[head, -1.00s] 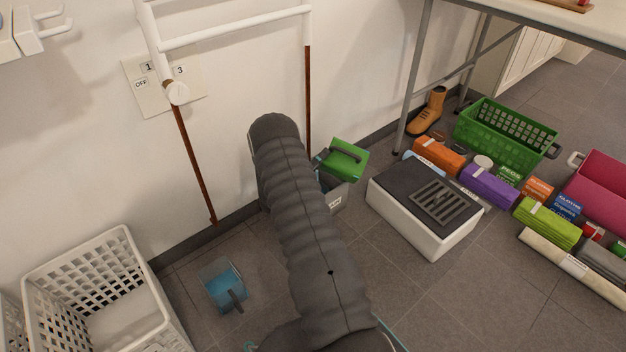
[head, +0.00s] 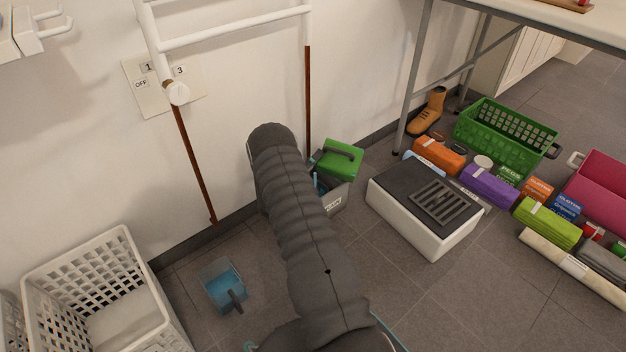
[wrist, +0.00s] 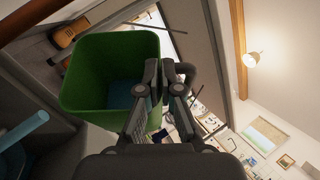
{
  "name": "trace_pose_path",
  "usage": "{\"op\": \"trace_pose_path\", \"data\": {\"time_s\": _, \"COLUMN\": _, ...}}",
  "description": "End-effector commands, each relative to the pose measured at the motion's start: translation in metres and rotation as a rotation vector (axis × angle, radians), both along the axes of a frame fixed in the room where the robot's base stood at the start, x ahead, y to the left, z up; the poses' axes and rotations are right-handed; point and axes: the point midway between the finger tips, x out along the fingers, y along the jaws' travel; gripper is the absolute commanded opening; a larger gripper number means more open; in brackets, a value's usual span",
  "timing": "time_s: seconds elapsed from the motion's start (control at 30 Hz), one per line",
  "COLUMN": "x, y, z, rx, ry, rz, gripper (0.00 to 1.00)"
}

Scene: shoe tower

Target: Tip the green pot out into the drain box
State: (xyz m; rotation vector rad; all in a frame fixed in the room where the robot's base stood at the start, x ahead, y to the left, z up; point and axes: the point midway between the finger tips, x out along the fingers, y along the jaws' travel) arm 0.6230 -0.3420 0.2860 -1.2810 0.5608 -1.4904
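The green pot (head: 343,165) is tilted on its side over the drain box (head: 334,205), a grey box with a white label, partly hidden behind my arm. In the wrist view the green pot (wrist: 75,85) shows its open mouth, with some blue at the bottom inside. My gripper (wrist: 165,72) is shut on the pot's dark handle (wrist: 188,74). A blue rod-like shape (wrist: 25,128) lies at the lower left of the wrist view; I cannot tell if it is poured liquid. Some blue also shows at the drain box's mouth in the head view.
A clear container with blue contents (head: 222,287) stands on the floor left of my arm. A white basket (head: 95,275) is at the lower left. A white box with a dark grated top (head: 425,235) stands right of the drain box. Several packets and a green crate (head: 505,130) lie farther right.

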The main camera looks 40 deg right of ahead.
Motion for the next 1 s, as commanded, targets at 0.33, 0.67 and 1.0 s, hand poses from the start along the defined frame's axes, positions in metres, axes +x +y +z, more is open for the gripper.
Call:
{"op": "trace_pose_path", "data": {"time_s": 0.33, "x": 0.004, "y": 0.003, "z": -0.004, "rx": -0.031, "ry": 0.036, "rz": -0.001, "gripper": 0.0}}
{"op": "trace_pose_path", "data": {"time_s": 0.67, "x": 0.008, "y": 0.006, "z": -0.008, "rx": -0.058, "ry": 0.071, "rz": 0.0, "gripper": 0.0}}
{"op": "trace_pose_path", "data": {"time_s": 1.0, "x": 0.011, "y": 0.009, "z": -0.012, "rx": -0.087, "ry": 0.109, "rz": 0.0, "gripper": 0.0}}
